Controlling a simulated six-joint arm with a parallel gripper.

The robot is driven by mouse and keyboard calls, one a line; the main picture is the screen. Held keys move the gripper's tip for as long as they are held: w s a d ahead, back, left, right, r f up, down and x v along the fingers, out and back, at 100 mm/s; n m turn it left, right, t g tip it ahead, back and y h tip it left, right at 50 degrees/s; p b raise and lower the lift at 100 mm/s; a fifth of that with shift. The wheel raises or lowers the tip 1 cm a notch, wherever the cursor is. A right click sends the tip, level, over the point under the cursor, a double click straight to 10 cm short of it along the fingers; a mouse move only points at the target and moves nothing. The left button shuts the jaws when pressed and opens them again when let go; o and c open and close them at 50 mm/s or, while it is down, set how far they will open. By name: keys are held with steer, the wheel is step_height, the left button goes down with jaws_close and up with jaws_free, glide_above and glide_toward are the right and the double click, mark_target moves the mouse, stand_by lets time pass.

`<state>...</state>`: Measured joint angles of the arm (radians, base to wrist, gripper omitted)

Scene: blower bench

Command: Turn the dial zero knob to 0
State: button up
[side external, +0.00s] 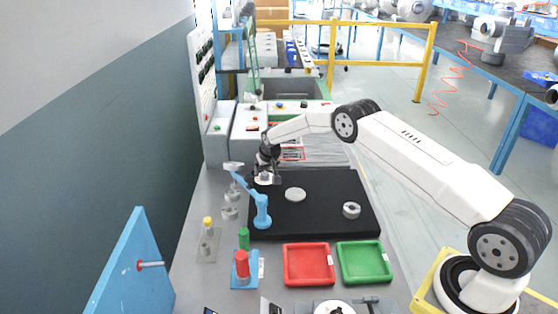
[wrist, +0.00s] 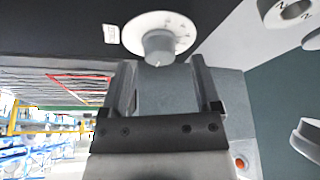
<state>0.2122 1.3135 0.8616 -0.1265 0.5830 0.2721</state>
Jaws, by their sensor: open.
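The dial zero knob (wrist: 158,46) is a grey round knob on a white dial plate (wrist: 178,28) with small scale marks, in the upper middle of the wrist view. A small light mark shows on the knob's near edge; the numbers are too small to read. My gripper (wrist: 161,66) is open, with one finger to each side of the knob's near edge in the picture. I cannot tell whether either finger touches it. In the side view my gripper (side external: 267,178) is low over the back left of the black mat (side external: 322,222), largely hiding the dial.
A white disc (side external: 295,194) and a metal ring (side external: 351,210) lie on the mat. A blue stand (side external: 261,212) stands close to my gripper. A red tray (side external: 308,265) and a green tray (side external: 364,262) sit in front.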

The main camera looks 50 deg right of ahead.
steer(key=shift+x, duration=0.9)
jaws_close()
steer(key=shift+n+y, duration=0.3)
steer(key=shift+n, duration=0.2)
steer(key=n+y, duration=0.1)
steer(key=n, duration=0.3)
steer(key=shift+d+n+y, duration=0.1)
steer(key=shift+n+y, duration=0.3)
steer(key=shift+w+n+y, duration=0.1)
steer(key=shift+n+y, duration=0.7)
steer(key=shift+n, duration=1.4)
steer(key=shift+n+g+y, duration=0.3)
steer(key=shift+n, duration=0.6)
